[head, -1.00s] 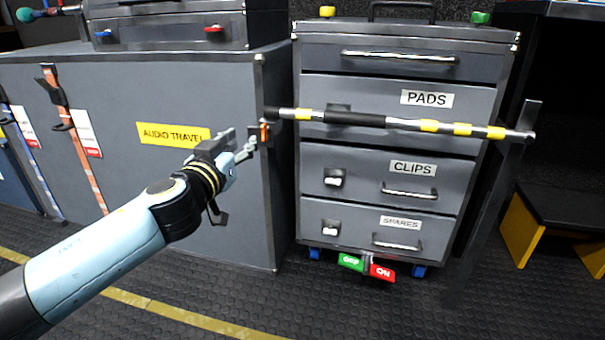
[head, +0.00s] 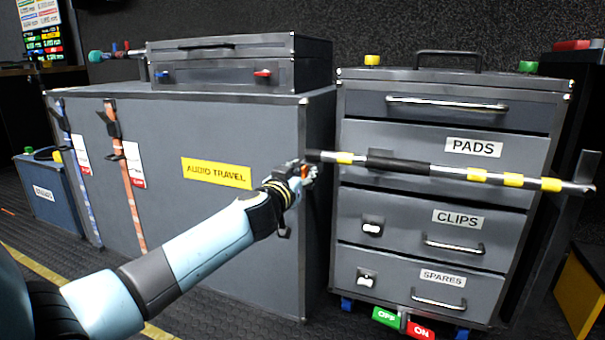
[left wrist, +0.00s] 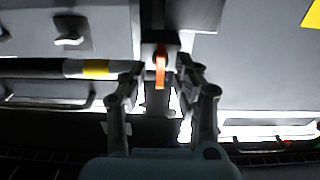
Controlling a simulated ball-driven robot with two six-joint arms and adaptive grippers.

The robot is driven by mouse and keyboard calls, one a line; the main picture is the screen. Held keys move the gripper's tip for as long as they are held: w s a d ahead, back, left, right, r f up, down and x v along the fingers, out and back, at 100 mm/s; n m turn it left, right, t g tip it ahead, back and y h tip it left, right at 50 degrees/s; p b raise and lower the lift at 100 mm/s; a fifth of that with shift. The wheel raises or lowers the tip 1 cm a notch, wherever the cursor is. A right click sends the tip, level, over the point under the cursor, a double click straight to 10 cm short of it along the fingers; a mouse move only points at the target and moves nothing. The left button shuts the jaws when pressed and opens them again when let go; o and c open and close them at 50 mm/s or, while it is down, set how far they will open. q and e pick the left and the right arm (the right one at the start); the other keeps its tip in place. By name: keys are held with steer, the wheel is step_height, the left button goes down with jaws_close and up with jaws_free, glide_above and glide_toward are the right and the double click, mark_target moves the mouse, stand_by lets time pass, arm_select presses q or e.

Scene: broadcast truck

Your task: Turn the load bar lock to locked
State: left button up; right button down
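The load bar (head: 400,166), black and silver with yellow bands, runs across the front of the drawer cabinet. Its lock is an orange lever (left wrist: 160,66) on a dark block at the bar's left end in the head view. My left gripper (head: 308,172) is at that end and mostly hides the lock there. In the left wrist view the open fingers (left wrist: 160,70) stand on either side of the lever, with gaps visible between them and it. The lever points down in that picture. My right gripper is in neither view.
The drawer cabinet (head: 440,205) stands right of the grey AUDIO TRAVEL case (head: 215,235). A green OFF tag (head: 386,317) and a red ON tag (head: 421,329) sit at the cabinet's foot. A flat case (head: 235,72) lies on the grey case.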

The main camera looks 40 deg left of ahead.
arm_select(q)
steer(key=shift+r, duration=0.1)
jaws_close()
